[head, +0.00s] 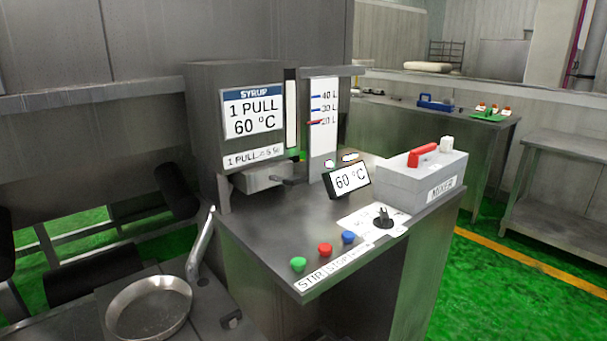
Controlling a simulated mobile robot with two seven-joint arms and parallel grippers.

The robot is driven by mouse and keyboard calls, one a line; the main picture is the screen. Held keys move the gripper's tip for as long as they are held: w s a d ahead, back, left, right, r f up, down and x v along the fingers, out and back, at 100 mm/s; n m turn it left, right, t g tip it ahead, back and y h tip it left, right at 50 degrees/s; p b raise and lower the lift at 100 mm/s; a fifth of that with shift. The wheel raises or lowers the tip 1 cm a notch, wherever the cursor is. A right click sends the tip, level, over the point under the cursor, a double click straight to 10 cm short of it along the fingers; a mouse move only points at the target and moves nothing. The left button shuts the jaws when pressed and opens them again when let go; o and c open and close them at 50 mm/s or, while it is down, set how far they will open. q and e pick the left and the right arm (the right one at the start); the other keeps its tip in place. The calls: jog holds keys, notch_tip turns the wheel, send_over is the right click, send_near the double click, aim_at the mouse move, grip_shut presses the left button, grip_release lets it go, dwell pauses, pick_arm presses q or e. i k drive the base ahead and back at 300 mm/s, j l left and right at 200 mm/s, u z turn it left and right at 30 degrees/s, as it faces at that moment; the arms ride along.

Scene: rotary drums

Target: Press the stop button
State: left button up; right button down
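Three round buttons stand in a row along the front edge of the metal counter (265,225): a green button (298,264), a red button (324,249) and a blue button (348,237). A white label strip (333,268) in front of them reads "STIR", then "STOP", then text too small to read. The red button is the middle one, behind the word "STOP". Nothing covers the buttons. Neither of my grippers can be made out in the head view.
Behind the buttons are a black knob (383,219), a "60 °C" display (348,181) and a grey mixer box (420,178) with a red lever (423,155). A syrup dispenser (210,125) stands at the back left. A round metal pan (150,308) lies at the lower left.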

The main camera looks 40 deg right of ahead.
aim_at(324, 249)
jog(key=z, duration=1.25)
